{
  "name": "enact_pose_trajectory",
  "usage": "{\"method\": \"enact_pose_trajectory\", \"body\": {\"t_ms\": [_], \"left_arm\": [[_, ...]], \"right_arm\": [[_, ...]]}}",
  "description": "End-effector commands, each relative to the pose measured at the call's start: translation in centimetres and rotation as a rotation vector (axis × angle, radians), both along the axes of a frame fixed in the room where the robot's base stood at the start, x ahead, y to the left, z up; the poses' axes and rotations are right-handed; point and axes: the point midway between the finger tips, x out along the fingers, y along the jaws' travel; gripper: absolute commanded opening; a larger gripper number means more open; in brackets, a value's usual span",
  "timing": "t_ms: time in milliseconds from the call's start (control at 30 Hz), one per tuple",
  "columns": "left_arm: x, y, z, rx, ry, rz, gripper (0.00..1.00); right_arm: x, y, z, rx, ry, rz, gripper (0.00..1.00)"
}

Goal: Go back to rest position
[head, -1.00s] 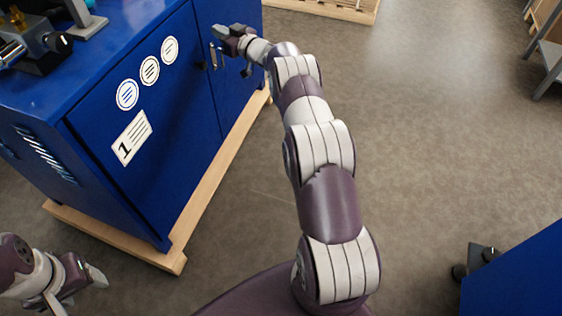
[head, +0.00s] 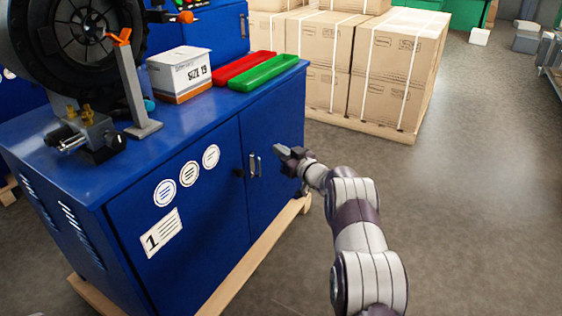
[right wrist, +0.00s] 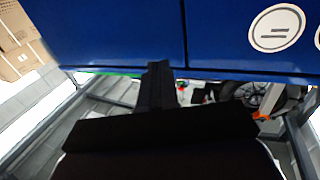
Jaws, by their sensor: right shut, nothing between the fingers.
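My right gripper (head: 281,152) is shut and empty. In the head view it is at the right of the blue cabinet (head: 190,235), in front of the right door and close to the metal door handles (head: 254,166). I cannot tell if it touches the cabinet. In the right wrist view the dark gripper (right wrist: 159,72) points at the blue cabinet front, which fills the top of the picture. My left gripper is outside the head view.
On the cabinet top are a white box (head: 180,75), a red tray (head: 245,68), a green tray (head: 264,73) and a black crimping machine (head: 40,55). Strapped cartons (head: 390,75) stand on a pallet behind. The floor (head: 470,190) at the right is clear.

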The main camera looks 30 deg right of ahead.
Motion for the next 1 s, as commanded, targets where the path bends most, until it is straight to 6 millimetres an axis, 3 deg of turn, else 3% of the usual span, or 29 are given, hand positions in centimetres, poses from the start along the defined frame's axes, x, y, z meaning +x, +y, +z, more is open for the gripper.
{"method": "enact_pose_trajectory", "body": {"t_ms": [300, 600, 667, 767, 867, 933, 1000], "left_arm": [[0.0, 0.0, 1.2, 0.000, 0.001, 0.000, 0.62], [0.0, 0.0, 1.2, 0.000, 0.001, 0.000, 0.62], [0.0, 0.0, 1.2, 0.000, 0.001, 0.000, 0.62], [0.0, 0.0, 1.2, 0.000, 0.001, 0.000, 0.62], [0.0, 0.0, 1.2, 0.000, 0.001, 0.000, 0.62], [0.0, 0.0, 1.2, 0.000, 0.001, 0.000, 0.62], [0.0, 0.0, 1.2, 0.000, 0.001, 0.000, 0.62]], "right_arm": [[-4.9, -3.3, 0.1, 0.001, 0.000, -0.001, 0.00], [-5.6, -3.8, -0.3, -0.018, 0.004, -0.004, 0.00], [-5.4, -4.7, -1.2, -0.056, 0.042, -0.046, 0.00], [-6.5, -6.7, -5.7, -0.080, 0.201, -0.173, 0.00], [-10.8, -7.9, -10.7, -0.093, 0.511, -0.351, 0.00], [-15.2, -5.7, -12.2, -0.101, 0.761, -0.421, 0.00], [-20.1, -2.1, -12.5, -0.104, 0.980, -0.438, 0.00]]}}
